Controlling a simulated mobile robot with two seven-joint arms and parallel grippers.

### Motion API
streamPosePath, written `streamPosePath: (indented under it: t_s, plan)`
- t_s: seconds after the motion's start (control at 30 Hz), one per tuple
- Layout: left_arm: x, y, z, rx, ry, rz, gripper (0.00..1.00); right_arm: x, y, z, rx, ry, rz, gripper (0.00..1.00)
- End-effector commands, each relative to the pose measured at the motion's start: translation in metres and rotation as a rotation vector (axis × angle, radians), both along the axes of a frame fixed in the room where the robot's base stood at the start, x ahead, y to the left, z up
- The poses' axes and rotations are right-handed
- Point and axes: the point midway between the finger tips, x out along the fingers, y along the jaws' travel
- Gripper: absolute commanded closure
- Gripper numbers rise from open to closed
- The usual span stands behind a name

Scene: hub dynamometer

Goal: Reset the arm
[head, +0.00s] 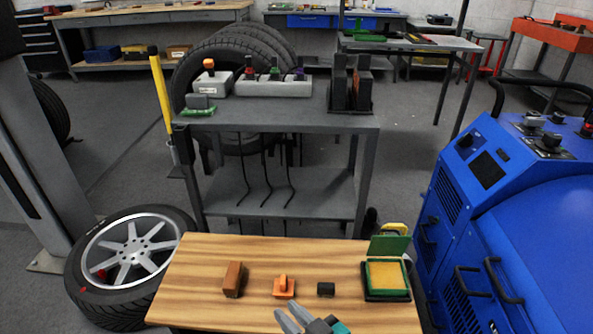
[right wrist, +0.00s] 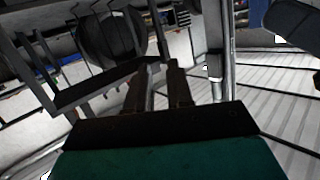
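My right gripper (head: 284,307) shows at the bottom edge of the head view, over the front part of the wooden tabletop. Its two grey fingers are apart, with nothing seen between them. In the right wrist view its dark fingers (right wrist: 161,64) point away from the camera with a narrow empty gap. Most of the right arm is outside the head view. My left gripper and left arm do not show in either view.
The wooden table (head: 205,260) holds a brown block (head: 233,279), an orange piece (head: 284,287), a small black block (head: 326,289) and an open green box (head: 388,276). A grey cart (head: 290,119) stands behind, a wheel (head: 130,247) at left, a blue machine (head: 530,205) at right.

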Motion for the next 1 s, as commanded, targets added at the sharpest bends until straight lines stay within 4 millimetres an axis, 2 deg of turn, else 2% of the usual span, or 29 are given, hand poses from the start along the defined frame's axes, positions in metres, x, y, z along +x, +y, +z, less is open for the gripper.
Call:
streamPosePath:
  t_s: [0.1, 0.27, 0.43, 0.47, 0.5, 0.7, 0.9, 1.0]
  plan:
    - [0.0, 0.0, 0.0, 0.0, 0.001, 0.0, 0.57, -0.015, -0.048, -0.007, -0.043, 0.099, -0.145, 0.79]
    - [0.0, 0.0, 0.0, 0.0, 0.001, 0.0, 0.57, -0.039, -0.107, -0.016, -0.124, 0.213, -0.275, 0.79]
    - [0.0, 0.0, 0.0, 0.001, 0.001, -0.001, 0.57, -0.075, -0.164, -0.023, -0.222, 0.327, -0.368, 0.79]
    - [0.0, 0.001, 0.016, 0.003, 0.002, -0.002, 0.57, -0.071, -0.162, -0.009, -0.219, 0.317, -0.364, 0.79]
    - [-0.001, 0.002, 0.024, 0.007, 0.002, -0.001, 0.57, -0.071, -0.162, -0.001, -0.222, 0.314, -0.365, 0.79]
    - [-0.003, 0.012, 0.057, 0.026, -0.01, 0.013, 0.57, -0.075, -0.172, 0.027, -0.237, 0.315, -0.383, 0.79]
    - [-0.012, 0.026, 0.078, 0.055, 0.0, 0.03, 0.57, -0.08, -0.181, 0.052, -0.253, 0.312, -0.401, 0.79]
    - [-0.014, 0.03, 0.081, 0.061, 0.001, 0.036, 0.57, -0.082, -0.185, 0.056, -0.259, 0.312, -0.406, 0.79]
